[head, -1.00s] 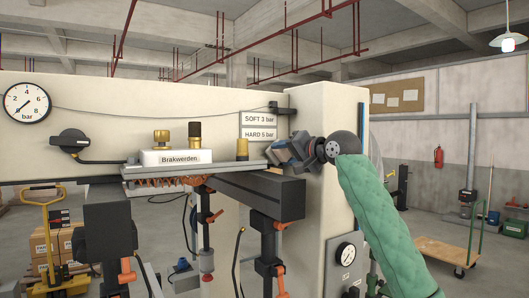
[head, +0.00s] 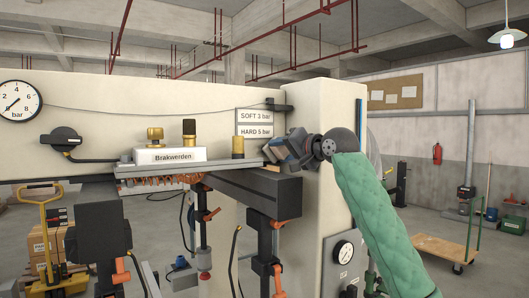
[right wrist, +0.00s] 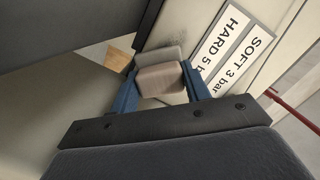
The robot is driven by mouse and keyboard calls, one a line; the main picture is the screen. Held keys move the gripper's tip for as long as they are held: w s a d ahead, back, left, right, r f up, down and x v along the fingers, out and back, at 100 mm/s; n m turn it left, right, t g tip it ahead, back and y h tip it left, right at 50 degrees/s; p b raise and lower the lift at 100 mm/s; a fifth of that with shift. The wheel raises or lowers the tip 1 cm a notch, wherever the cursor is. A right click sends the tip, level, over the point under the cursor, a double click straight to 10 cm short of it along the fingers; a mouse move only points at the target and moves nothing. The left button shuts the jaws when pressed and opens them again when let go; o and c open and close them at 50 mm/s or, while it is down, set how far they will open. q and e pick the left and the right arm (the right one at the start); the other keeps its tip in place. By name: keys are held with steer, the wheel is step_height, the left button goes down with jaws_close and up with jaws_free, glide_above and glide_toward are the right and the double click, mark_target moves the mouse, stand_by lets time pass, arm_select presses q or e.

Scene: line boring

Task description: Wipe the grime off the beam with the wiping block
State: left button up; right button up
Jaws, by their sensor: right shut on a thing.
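My right gripper (head: 272,151) is at the right end of the cream machine beam (head: 100,100), just below the SOFT/HARD signs. In the right wrist view its blue fingers (right wrist: 160,88) are shut on a grey-beige wiping block (right wrist: 160,78). The block is in front of the cream surface; whether it touches is not clear. A faint grey smudge (right wrist: 178,42) shows on the cream surface beyond the block. No clear grime can be made out in the head view. My left gripper is not in view.
A dark horizontal arm (head: 255,190) lies below my right gripper. A ledge with a white Brakwerden box (head: 170,156) and brass fittings (head: 237,147) stands just left of it. The floor at right has a trolley (head: 445,250).

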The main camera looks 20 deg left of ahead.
steer(key=shift+s+a, duration=0.15)
steer(key=shift+s, duration=0.4)
steer(key=shift+s+a, duration=0.4)
steer(key=shift+a, duration=0.25)
steer(key=shift+w+a, duration=0.1)
steer(key=shift+a, duration=0.2)
steer(key=shift+w+a, duration=0.15)
